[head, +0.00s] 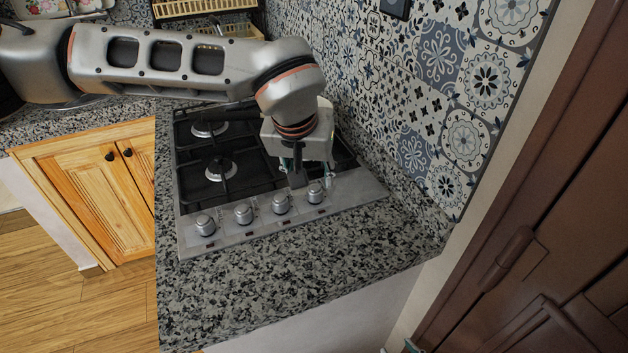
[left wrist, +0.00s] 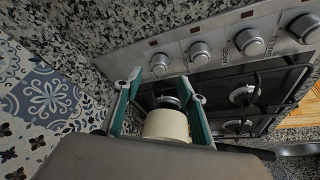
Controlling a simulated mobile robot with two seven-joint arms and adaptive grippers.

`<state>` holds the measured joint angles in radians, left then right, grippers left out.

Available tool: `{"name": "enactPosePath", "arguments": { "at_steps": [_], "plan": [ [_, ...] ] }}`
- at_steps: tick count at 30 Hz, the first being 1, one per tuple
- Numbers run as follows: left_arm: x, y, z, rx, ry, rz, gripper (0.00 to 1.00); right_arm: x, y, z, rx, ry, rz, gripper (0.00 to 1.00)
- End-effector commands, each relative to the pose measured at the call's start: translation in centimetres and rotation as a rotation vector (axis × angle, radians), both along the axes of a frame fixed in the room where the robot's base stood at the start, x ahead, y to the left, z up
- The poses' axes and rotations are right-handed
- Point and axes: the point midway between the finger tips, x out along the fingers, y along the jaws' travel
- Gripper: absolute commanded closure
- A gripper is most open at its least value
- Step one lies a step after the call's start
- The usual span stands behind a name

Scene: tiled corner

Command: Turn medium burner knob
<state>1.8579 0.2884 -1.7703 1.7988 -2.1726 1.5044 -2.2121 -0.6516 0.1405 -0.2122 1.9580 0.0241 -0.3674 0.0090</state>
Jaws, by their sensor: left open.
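The gas stove (head: 352,190) is set in the granite counter. Its front panel carries a row of silver knobs: the leftmost knob (head: 205,225), a second knob (head: 243,214), a third knob (head: 281,203) and the rightmost knob (head: 316,194). My left gripper (head: 306,181) is open and points down by the rightmost knob. In the left wrist view, that knob (left wrist: 159,65) lies just beyond the open, empty left fingers (left wrist: 162,85). A small teal tip, likely my right gripper (head: 410,345), shows at the bottom edge.
Black grates and burners (head: 221,168) lie behind the panel. The tiled wall (head: 440,90) stands close on the right of the stove. The granite counter (head: 290,285) in front is bare. A brown door (head: 540,240) is at the far right; wooden cabinets (head: 100,185) are at left.

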Motion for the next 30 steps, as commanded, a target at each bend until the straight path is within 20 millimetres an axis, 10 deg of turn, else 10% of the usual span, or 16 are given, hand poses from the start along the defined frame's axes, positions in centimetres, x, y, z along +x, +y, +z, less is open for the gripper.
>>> {"name": "enactPosePath", "arguments": {
  "at_steps": [12, 24, 30],
  "plan": [
    [2.0, -0.6, -5.5, 0.0, 0.004, 0.0, 0.59, 0.0, 0.1, 0.0, 0.001, -0.001, 0.001, 0.64],
    [2.3, -0.7, -6.1, -0.001, 0.003, 0.0, 0.59, 0.4, 0.1, 0.5, 0.003, -0.012, 0.0, 0.64],
    [2.3, -0.7, -6.1, -0.001, 0.003, 0.0, 0.98, 0.3, 0.1, 0.3, 0.003, -0.008, -0.001, 0.64]
  ]
}}
